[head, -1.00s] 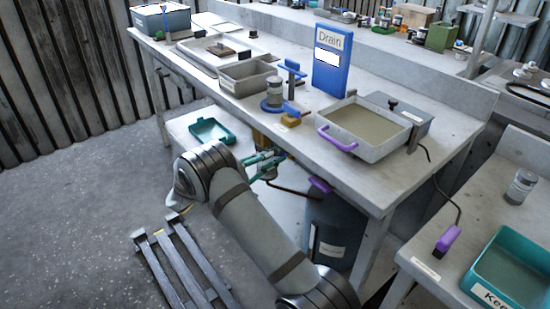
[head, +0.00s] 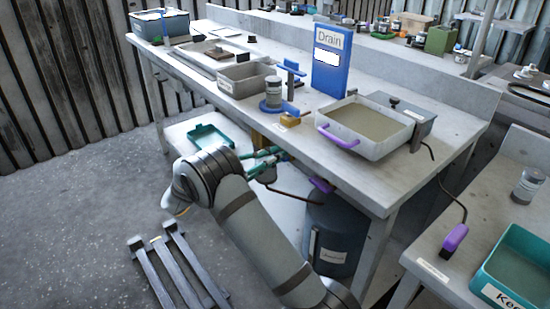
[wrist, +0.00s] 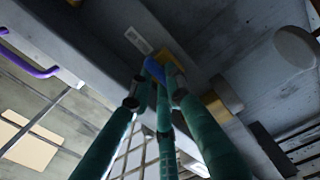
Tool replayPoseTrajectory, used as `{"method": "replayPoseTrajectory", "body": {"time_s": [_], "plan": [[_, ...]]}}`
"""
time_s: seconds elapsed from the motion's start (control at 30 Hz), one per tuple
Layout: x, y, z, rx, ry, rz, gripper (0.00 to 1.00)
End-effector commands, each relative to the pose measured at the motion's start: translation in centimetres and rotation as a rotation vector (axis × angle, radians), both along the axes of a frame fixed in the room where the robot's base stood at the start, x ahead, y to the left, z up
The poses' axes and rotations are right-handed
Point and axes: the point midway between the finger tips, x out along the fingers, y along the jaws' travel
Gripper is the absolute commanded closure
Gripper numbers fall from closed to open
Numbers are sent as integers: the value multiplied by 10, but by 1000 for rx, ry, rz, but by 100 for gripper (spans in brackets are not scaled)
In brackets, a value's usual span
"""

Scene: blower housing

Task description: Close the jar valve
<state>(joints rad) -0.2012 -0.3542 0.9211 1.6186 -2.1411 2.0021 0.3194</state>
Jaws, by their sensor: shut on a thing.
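My gripper (wrist: 155,88) has green fingers and is shut on a small blue handle (wrist: 155,68) in the wrist view. A yellow part (wrist: 172,56) sits just beyond the handle, partly hidden by the fingers. In the head view my gripper (head: 268,156) is below the front edge of the bench, and the blue handle between its fingers cannot be made out there. A grey jar (head: 273,88) stands upright on a blue base on the bench above. I cannot tell from these views how far the handle is turned.
The bench (head: 345,183) overhangs my gripper. A dark cylinder (head: 334,235) stands under it, with a brown hose nearby. A grey basin with a purple handle (head: 337,137) is on top. A teal tray (head: 212,139) lies left of my gripper. A slatted rack (head: 175,268) is on the floor.

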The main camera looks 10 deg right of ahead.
Motion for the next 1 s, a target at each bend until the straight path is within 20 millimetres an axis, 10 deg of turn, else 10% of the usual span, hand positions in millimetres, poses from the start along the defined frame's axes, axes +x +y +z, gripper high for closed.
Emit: {"method": "replayPoseTrajectory", "body": {"time_s": [0.37,0.4,0.7,1.0], "plan": [[0,1,0,3,-6,0,100],[0,1,0,3,-6,0,82],[0,0,0,2,-5,0,65],[0,1,0,2,-5,0,64]]}}
